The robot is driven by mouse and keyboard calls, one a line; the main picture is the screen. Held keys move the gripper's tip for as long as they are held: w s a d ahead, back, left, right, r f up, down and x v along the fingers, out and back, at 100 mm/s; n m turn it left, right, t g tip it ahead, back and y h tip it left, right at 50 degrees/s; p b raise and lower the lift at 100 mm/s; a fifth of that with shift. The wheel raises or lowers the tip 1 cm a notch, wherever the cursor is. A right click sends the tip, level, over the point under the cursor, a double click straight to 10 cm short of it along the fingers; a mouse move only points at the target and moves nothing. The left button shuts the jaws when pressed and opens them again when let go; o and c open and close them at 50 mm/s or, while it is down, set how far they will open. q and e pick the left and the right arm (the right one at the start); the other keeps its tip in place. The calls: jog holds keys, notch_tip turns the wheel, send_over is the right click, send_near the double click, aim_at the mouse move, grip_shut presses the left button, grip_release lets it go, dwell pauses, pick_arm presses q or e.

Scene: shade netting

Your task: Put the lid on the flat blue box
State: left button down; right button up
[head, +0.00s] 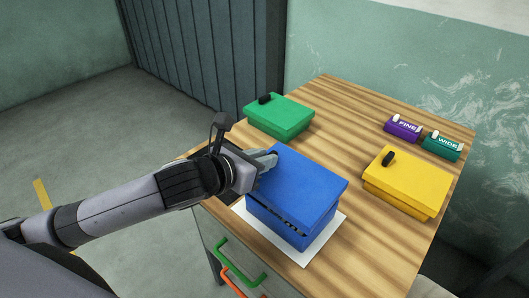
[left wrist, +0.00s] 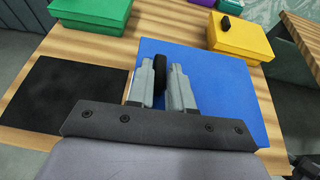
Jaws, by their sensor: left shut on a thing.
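The blue lid (head: 308,180) lies over the blue box (head: 280,222), which sits on a white sheet (head: 318,248) near the table's front edge. Dark gaps show between lid and box along the near side, so I cannot tell that the lid is fully seated. My left gripper (head: 266,161) is at the lid's left part. In the left wrist view, its fingers (left wrist: 162,66) are shut on the black handle (left wrist: 160,82) of the blue lid (left wrist: 215,85). The box is hidden under the lid there. My right gripper is not in view.
A green box (head: 280,117) stands at the back left and a yellow box (head: 408,183) at the right. Purple "FINE" (head: 402,130) and teal "WIDE" (head: 442,146) blocks stand at the back right. A black mat (left wrist: 65,92) lies left of the lid. The wooden table's middle is clear.

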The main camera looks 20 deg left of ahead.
pick_arm(q)
jog(key=shift+w+r+h, duration=0.4)
jog(key=shift+d, duration=0.1)
jog(key=shift+f, duration=0.1)
jog(key=shift+f+b, duration=1.3)
jog(key=shift+f, duration=1.8)
jog(key=shift+f, duration=0.25)
jog(key=c, duration=1)
grip_release()
